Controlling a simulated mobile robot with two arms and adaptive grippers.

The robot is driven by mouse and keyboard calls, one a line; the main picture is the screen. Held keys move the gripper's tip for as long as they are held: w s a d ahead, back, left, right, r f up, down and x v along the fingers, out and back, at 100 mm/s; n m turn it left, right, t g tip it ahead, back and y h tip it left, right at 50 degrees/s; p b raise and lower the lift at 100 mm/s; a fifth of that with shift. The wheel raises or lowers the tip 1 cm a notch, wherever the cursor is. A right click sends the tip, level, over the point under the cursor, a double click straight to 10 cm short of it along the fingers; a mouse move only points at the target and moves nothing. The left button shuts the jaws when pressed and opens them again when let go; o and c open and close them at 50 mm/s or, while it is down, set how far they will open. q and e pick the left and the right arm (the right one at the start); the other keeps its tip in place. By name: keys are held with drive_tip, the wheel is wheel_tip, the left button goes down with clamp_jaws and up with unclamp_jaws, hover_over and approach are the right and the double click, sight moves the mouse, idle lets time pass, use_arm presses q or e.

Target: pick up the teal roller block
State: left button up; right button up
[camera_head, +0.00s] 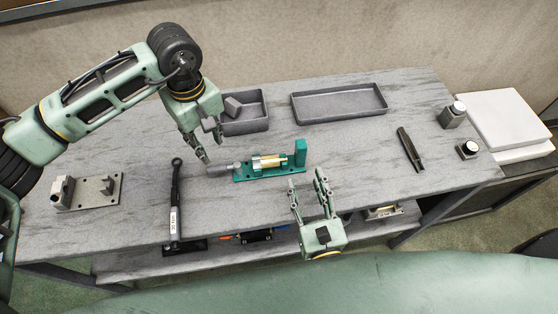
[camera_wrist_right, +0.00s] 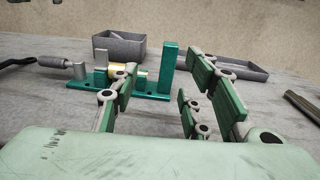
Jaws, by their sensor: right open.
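The teal roller block (camera_head: 299,153) sits upright on the grey table, with a gold and silver roller on its base and a tall teal post at its right end. In the right wrist view the teal roller block (camera_wrist_right: 167,70) stands beyond my fingers, partly hidden by the left finger. My right gripper (camera_head: 307,180) is open and empty in front of the block, apart from it. My left gripper (camera_head: 206,148) hangs with fingers down, left of the block near a grey cylindrical piece (camera_head: 219,170); its finger gap is unclear.
A grey bin (camera_head: 262,125) and a shallow tray (camera_head: 340,115) stand behind the block. A black wrench-like tool (camera_head: 175,200) and a grey bracket plate (camera_head: 108,187) lie left. A dark bar (camera_head: 410,150) and small metal blocks (camera_head: 452,116) are right. The table between block and bar is clear.

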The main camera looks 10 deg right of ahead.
sight(302, 154)
drive_tip(key=shift+d+m+h, duration=0.3)
drive_tip(key=shift+d+h, duration=0.2)
drive_tip(key=shift+d, duration=0.05)
drive_tip(key=w, duration=0.6)
drive_tip(key=shift+w+d+f, duration=0.1)
drive_tip(key=shift+w, duration=0.15)
drive_tip(key=w, duration=0.5)
drive_tip(key=shift+w+f, duration=0.1)
drive_tip(key=shift+f, duration=0.15)
drive_tip(key=shift+c, duration=0.9)
clamp_jaws()
drive_tip(key=shift+r, duration=0.15)
